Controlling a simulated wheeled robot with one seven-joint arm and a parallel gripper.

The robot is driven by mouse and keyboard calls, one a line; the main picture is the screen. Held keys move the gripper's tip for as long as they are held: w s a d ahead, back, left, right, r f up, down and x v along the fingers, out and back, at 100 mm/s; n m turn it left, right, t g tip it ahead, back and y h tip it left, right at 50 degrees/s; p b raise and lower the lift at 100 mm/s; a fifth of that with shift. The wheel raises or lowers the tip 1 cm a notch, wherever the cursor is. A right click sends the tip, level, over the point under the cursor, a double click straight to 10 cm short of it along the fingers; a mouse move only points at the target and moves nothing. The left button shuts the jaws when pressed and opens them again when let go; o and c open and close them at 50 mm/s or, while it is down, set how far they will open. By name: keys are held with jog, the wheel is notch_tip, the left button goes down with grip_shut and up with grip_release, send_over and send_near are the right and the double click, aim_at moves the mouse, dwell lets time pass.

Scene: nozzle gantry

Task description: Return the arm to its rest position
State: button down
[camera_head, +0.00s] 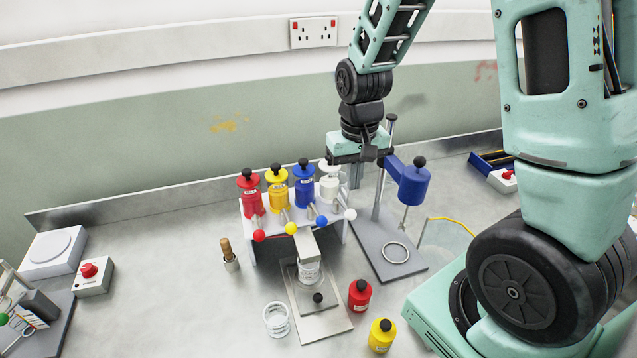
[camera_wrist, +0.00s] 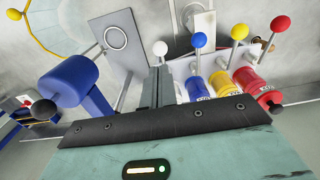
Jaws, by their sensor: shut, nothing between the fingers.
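My gripper (camera_head: 356,174) hangs at the end of my raised arm, above the bench just behind the right end of the nozzle gantry (camera_head: 250,228). Its fingers are shut with nothing between them; they also show in the wrist view (camera_wrist: 157,88). The gantry holds red (camera_head: 250,193), yellow (camera_head: 277,187) and blue (camera_head: 303,184) bottles and a white one (camera_head: 329,183) at the right end, closest to my fingers. Whether the fingers touch anything is hard to tell. The white ball lever (camera_wrist: 160,48) is near the fingertips in the wrist view.
A blue stirrer motor (camera_head: 413,184) on a stand (camera_head: 382,243) is close on the right of my gripper. Loose red (camera_head: 360,294) and yellow (camera_head: 382,335) bottles and a glass jar (camera_head: 276,320) stand in front. A wall with a socket (camera_head: 314,32) rises behind.

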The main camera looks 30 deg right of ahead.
jog(key=s+a+f+n+b, duration=0.1)
jog(key=s+a+n+b, duration=0.15)
jog(key=a, duration=0.35)
jog(key=s+a+f+n+b, duration=0.1)
jog(key=s+a+n+b, duration=0.1)
jog(key=a+b, duration=0.35)
jog(key=s+a+f+n+b, duration=0.1)
jog(key=s+a+n+b, duration=0.2)
jog(key=s+a+n, duration=0.3)
jog(key=s+a, duration=0.5)
jog(key=s, duration=0.2)
jog(key=shift+s+f+y+b, duration=0.15)
jog(key=shift+f+y+b, duration=0.15)
jog(key=shift+n, duration=0.25)
